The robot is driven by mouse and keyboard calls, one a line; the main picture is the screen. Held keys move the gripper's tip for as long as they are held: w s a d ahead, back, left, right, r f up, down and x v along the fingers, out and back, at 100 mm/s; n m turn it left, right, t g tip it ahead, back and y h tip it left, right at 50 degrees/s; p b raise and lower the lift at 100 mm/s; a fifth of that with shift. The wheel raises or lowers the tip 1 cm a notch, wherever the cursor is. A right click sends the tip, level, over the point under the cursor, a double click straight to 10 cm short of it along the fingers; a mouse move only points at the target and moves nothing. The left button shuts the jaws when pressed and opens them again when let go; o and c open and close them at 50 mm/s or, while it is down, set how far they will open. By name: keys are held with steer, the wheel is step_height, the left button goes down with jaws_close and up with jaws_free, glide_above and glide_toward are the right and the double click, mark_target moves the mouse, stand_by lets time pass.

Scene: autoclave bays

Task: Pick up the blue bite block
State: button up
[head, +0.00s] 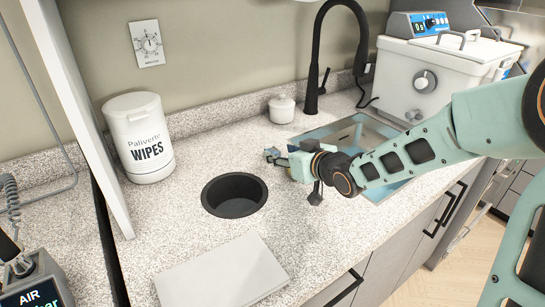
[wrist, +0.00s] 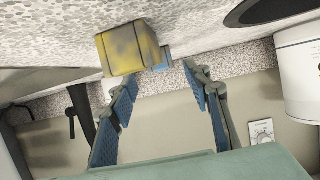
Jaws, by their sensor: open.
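A small blue block (wrist: 165,60), which looks like the bite block, shows only partly in the wrist view, just beyond my open fingertips. A larger yellow-and-grey block (wrist: 127,50) covers its left part in that view. I cannot tell whether the two touch. My gripper (wrist: 161,76) is open with nothing between its blue-padded fingers, and the blue block lies roughly in line with the gap. In the head view my gripper (head: 272,155) is over the counter, left of the sink. I cannot make out the blue block there; my gripper and arm cover that area.
The round black hole (head: 234,196) in the counter is left of my gripper. A wipes tub (head: 139,140), a small white jar (head: 282,109) and a black faucet (head: 314,85) stand behind. The sink (head: 345,135) is to the right. A flat grey slab (head: 222,275) lies in front.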

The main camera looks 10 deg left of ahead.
mark_target(272, 149)
steer(key=x, duration=0.4)
steer(key=shift+s+a+b, duration=0.1)
steer(key=shift+b, duration=0.25)
steer(key=shift+r, duration=0.1)
steer(key=c, duration=1.1)
